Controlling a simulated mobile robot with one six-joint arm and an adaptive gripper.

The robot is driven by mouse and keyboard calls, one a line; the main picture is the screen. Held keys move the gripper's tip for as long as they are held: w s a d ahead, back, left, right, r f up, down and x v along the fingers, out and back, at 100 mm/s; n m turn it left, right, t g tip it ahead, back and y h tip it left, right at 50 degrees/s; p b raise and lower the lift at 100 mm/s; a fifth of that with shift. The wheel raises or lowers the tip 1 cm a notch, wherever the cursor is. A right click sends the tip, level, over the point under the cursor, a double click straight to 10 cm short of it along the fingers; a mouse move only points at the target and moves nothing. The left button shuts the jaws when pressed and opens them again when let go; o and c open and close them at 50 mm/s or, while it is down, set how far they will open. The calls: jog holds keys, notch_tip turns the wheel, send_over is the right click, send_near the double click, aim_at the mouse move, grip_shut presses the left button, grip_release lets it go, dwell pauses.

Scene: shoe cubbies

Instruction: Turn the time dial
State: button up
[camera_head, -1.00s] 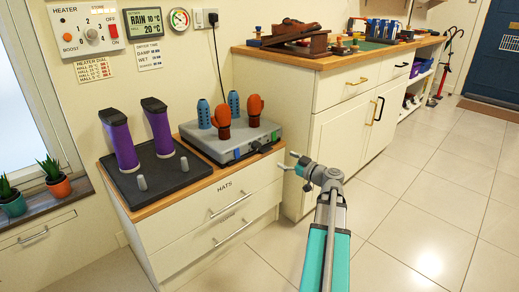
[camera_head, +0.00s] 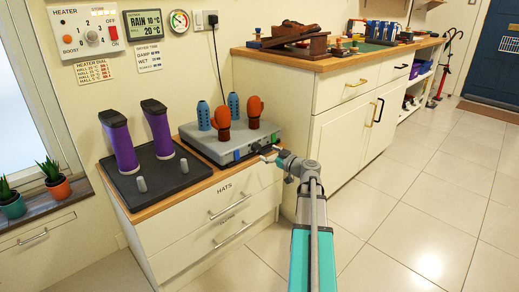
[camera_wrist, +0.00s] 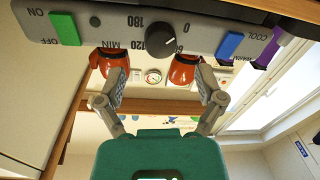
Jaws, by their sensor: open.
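The time dial (camera_wrist: 168,38) is a dark round knob with a white pointer line on the front panel of the grey dryer unit. The wrist view shows it upside down, with minute figures printed around it. In the head view the dial (camera_head: 255,147) is small and close to my gripper. My gripper (camera_wrist: 163,82) is open and empty, one finger on each side below the dial in the wrist view. In the head view my gripper (camera_head: 268,155) is at the dryer's front right. I cannot tell whether a finger touches the panel.
On the panel are a green ON/OFF switch (camera_wrist: 65,28) and a blue COOL/WARM switch (camera_wrist: 230,44). Orange gloves (camera_head: 222,120) stand on the dryer (camera_head: 205,148). Purple boots (camera_head: 158,128) stand on a black tray (camera_head: 150,188) to the left. The floor at right is clear.

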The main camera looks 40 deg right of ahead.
aim_at(259, 148)
jog(key=shift+w+a, duration=0.2)
jog(key=shift+w, duration=1.15)
jog(key=shift+w+a, duration=0.15)
jog(key=shift+w, duration=1.15)
jog(key=c, duration=1.1)
jog(key=shift+d, duration=0.15)
jog(key=shift+c, duration=0.3)
jog(key=shift+m, duration=0.3)
